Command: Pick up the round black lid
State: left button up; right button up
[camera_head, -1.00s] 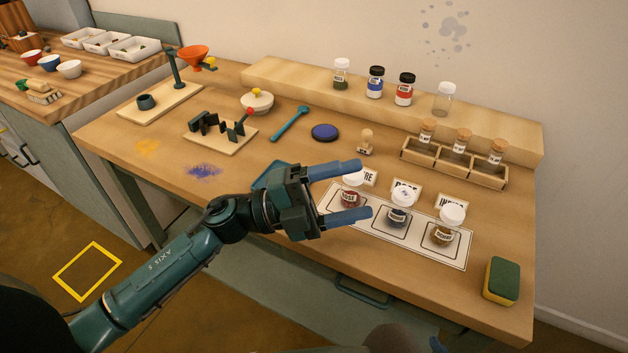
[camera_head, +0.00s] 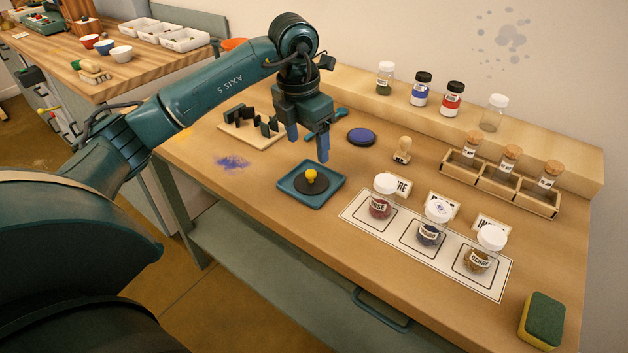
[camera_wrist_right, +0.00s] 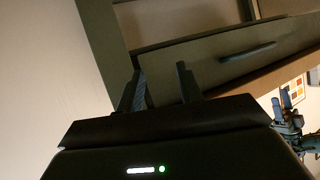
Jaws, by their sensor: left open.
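The round black lid (camera_head: 297,184) with a yellow knob lies flat on a square teal tray (camera_head: 290,197) on the table. My left gripper (camera_head: 308,152) points down with its blue fingers apart and nothing between them. It hangs above the table, just behind and above the lid in the head view, not touching it. In the right wrist view, my right gripper (camera_wrist_right: 160,72) shows two dark fingers apart with nothing between them, and the lid is not seen there.
A white mat (camera_head: 352,216) with labelled jars stands right of the tray. A round blue pad (camera_head: 361,137), a stamp (camera_head: 402,150) and a wooden vial rack (camera_head: 530,200) lie behind. A sponge (camera_head: 541,322) sits at the front right. Blue powder (camera_head: 233,162) marks the left.

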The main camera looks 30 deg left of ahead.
aim_at(310, 173)
pick_arm(q)
jog(key=f, duration=0.3)
jog(key=shift+w+d+f, duration=0.1)
jog(key=shift+w, duration=0.1)
jog(key=shift+w+f+p, duration=0.15)
jog(key=shift+f+p, duration=0.15)
jog(key=shift+f, duration=2.4)
jog(key=shift+c, duration=0.3)
jog(key=c, duration=0.6)
jog(key=shift+o, duration=0.2)
